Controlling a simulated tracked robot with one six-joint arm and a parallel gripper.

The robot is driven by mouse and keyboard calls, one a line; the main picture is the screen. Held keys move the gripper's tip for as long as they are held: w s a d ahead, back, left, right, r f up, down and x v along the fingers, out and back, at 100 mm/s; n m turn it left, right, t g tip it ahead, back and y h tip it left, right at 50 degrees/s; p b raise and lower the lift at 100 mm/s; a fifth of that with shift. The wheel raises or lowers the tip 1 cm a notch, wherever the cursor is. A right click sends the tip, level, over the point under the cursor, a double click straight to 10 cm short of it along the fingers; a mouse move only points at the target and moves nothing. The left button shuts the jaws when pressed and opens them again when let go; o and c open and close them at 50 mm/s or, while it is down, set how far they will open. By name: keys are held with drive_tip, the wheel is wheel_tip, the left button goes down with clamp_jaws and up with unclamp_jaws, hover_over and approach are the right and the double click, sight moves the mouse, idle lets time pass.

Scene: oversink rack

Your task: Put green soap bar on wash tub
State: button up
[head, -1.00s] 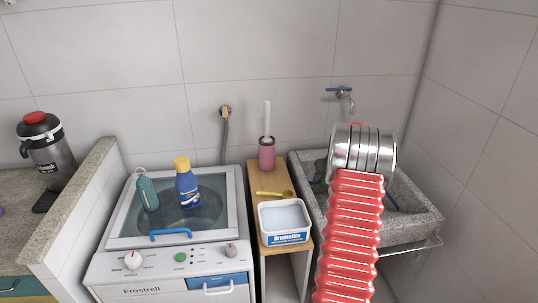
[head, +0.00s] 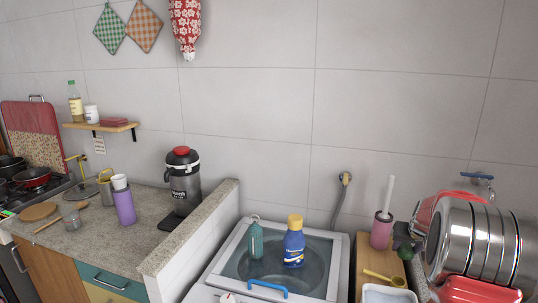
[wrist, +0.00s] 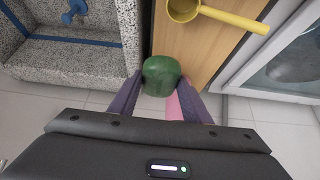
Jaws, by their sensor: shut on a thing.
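The green soap bar (wrist: 161,76) is between the fingers of my gripper (wrist: 160,88) in the wrist view. My gripper is shut on it and holds it in the air. In the head view a dark green shape (head: 404,250), apparently the soap, shows left of my silver arm link. The grey stone wash tub (wrist: 82,62) is at the left in the wrist view, with a blue thing inside. The soap appears beside its edge, over the gap by the wooden shelf. In the head view my arm hides most of the tub.
A wooden shelf (head: 366,255) stands between tub and washing machine (head: 222,262). It bears a yellow ladle (head: 384,278), a white box (head: 388,294) and a pink brush holder (head: 381,232). A teal bottle (head: 256,240) and blue bottle (head: 294,243) stand on the washer.

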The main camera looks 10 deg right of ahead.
drive_tip(key=a+n+y, duration=0.1)
drive_tip(key=a+n, duration=0.1)
drive_tip(key=a, duration=1.3)
drive_tip(key=w+a+r+n+y, duration=0.1)
drive_tip(key=a+n, duration=0.1)
drive_tip(key=a, duration=1.4)
drive_tip(key=w+a+r+n+y, duration=0.1)
drive_tip(key=a+n, duration=0.1)
drive_tip(key=a, duration=1.3)
drive_tip(key=shift+w+a+t, duration=0.15)
drive_tip(key=shift+t, duration=0.25)
drive_tip(key=shift+s+a, duration=0.2)
drive_tip(key=shift+a, duration=0.25)
drive_tip(key=shift+f, duration=0.1)
